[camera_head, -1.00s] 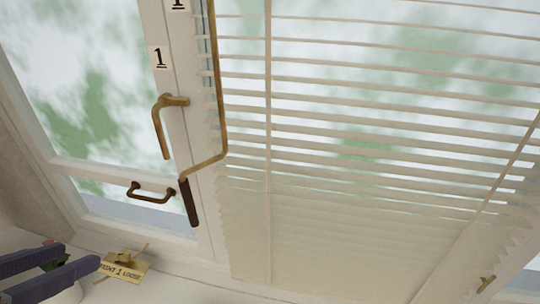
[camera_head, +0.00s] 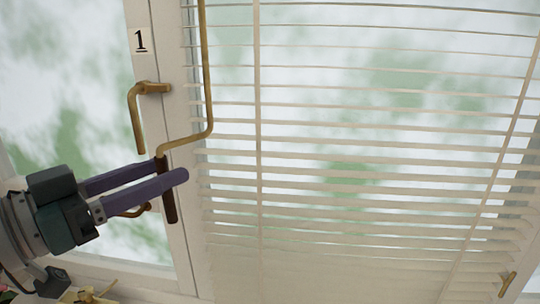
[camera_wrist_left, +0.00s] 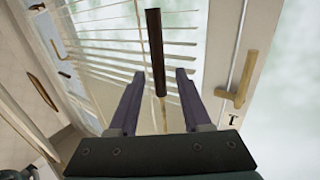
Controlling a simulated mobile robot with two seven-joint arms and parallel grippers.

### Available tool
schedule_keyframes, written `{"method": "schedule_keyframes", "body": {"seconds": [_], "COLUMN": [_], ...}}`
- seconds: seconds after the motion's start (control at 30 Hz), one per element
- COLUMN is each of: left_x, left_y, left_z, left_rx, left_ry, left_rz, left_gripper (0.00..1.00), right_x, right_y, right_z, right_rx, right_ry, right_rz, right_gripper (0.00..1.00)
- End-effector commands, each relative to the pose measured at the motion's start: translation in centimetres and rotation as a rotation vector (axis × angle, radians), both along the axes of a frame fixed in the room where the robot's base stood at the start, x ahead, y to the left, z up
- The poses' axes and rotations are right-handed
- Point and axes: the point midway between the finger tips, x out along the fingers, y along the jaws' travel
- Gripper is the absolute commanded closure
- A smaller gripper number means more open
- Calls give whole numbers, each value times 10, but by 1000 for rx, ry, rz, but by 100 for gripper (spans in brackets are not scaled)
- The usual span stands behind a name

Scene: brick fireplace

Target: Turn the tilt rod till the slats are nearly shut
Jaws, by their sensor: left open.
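The tilt rod (camera_head: 206,75) is a thin brass rod that hangs at the blind's left side and cranks to a dark brown grip (camera_head: 170,208). The blind's slats (camera_head: 370,150) are pale, with window showing through wide gaps; they crowd together lower down. My left gripper (camera_head: 170,170) has its two purple fingers open at the grip's upper part. In the left wrist view the dark grip (camera_wrist_left: 155,50) stands between the open fingers (camera_wrist_left: 159,76), with a visible gap on each side. My right gripper is not in view.
A brass window handle (camera_head: 138,115) sits on the frame just above my left fingers. A tag marked 1 (camera_head: 140,40) is on the frame. A brass cleat (camera_head: 507,284) is at lower right.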

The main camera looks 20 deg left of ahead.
Motion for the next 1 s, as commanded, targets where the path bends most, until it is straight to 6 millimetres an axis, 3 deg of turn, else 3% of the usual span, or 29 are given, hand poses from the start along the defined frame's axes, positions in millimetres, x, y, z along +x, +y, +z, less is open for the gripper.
{"method": "schedule_keyframes", "body": {"seconds": [0.3,0.7,1.0], "left_x": [34,39,39], "left_y": [-13,-15,-15], "left_z": [0,-1,-1], "left_rx": [0,2,2], "left_ry": [0,2,2], "left_rz": [1,0,0], "left_gripper": [52,52,84], "right_x": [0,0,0], "right_y": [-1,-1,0], "right_z": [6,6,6], "right_rx": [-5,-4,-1], "right_ry": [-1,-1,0], "right_rz": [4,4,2], "right_gripper": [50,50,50]}}
